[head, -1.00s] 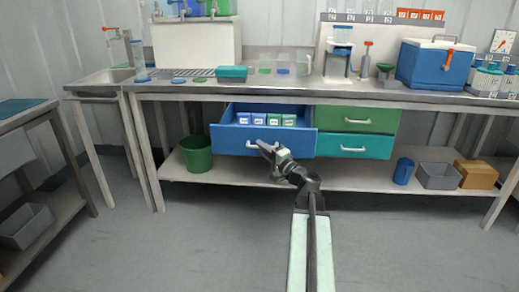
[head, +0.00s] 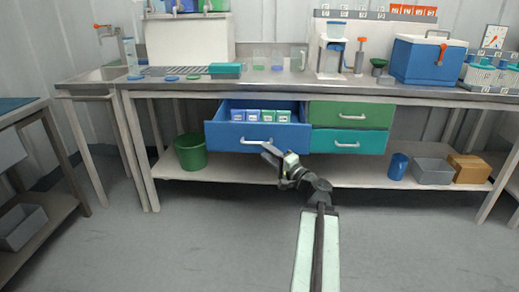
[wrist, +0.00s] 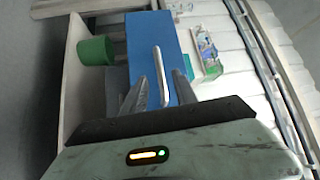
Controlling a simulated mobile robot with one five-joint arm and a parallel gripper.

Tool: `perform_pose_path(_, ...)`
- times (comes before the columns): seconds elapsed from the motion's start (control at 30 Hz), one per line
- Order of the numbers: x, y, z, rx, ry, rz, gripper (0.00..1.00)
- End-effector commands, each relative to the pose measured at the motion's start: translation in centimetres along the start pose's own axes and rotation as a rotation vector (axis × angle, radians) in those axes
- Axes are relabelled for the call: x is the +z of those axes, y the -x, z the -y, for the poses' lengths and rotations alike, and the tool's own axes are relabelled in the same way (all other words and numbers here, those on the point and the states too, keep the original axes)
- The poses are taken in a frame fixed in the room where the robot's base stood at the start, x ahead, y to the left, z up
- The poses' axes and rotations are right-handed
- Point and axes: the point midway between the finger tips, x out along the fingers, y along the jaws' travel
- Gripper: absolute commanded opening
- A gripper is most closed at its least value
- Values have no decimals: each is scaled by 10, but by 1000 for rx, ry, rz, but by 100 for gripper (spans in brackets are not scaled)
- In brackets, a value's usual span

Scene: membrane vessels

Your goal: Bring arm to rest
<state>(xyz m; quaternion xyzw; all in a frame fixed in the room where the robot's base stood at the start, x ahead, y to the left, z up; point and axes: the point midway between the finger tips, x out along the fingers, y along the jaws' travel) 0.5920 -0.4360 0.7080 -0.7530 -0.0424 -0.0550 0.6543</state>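My gripper (head: 266,148) is in front of the pulled-out blue drawer (head: 225,138), just below and right of its white handle (head: 257,142). In the wrist view my gripper (wrist: 159,78) has its two fingers apart, with the handle (wrist: 157,58) showing between them. I see nothing held, and the fingers do not appear to press on the handle. My arm reaches forward, bent and low, from my body. Several small boxes with white, blue and green labels (head: 268,116) stand in the drawer.
The closed green drawer (head: 349,116) and teal drawer (head: 348,142) are to the right. A green bin (head: 190,153), blue cup (head: 398,166), grey tray (head: 433,172) and brown box (head: 468,168) stand on the lower shelf. The floor in front is clear.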

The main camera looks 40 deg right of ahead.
Motion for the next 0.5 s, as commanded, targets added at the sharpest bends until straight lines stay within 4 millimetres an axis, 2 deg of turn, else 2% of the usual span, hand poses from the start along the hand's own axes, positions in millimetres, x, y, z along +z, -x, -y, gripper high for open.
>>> perform_pose_path(0.13,0,13,0,0,1,0,34)
perform_pose_path(0.5,1,12,0,0,0,2,34)
